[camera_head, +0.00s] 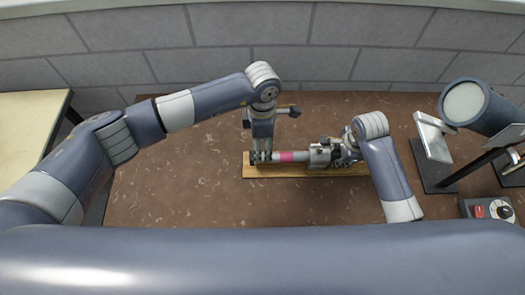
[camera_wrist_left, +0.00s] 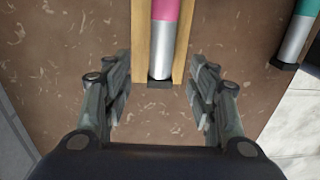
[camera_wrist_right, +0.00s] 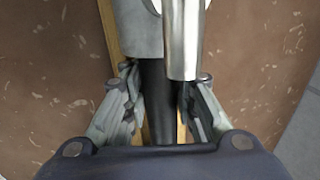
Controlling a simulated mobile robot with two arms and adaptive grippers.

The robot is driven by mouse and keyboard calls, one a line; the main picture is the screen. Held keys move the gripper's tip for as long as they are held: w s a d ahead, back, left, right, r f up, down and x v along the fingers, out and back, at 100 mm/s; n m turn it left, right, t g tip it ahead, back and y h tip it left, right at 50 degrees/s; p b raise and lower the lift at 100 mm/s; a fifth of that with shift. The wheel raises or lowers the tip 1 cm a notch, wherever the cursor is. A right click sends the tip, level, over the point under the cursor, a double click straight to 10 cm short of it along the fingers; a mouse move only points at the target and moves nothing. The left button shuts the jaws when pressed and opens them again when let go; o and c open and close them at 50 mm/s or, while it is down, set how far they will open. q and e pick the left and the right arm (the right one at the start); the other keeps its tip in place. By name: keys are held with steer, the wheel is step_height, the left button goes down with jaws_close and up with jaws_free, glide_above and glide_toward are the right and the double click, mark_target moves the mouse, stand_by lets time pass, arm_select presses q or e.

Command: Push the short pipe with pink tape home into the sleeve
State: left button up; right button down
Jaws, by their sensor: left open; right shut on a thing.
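The short pipe with pink tape (camera_head: 287,156) lies along a wooden board; its bare metal end (camera_wrist_left: 160,52) shows in the left wrist view. My left gripper (camera_head: 262,157) is open, its fingers on either side of the pipe's outer end, apart from it. The pipe's other end meets a grey metal fitting (camera_head: 318,155), apparently the sleeve; how deep it sits cannot be told. My right gripper (camera_wrist_right: 160,90) is shut on a dark rod (camera_wrist_right: 156,75) behind a light grey body (camera_wrist_right: 140,22). A shiny metal cylinder (camera_wrist_right: 183,45) stands beside it.
The wooden board (camera_head: 250,170) rests on a brown speckled surface. A pipe with teal tape (camera_wrist_left: 297,35) lies to the right in the left wrist view. The brown surface's left part is clear.

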arm_select(q)
step_height(320, 180, up, 6)
steer(key=shift+w+r, duration=0.2)
steer(key=shift+r, duration=0.05)
arm_select(e)
steer(key=c, duration=1.2)
jaws_free()
steer(key=shift+o, duration=1.2)
arm_select(q)
step_height(320, 180, up, 7)
steer(key=p, duration=0.7)
arm_select(e)
steer(key=shift+s+r, duration=0.2)
steer(key=shift+r, duration=0.65)
steer(key=shift+s+r, duration=0.15)
steer(key=shift+r, duration=0.7)
steer(key=shift+s+r, duration=0.2)
steer(key=shift+r, duration=0.65)
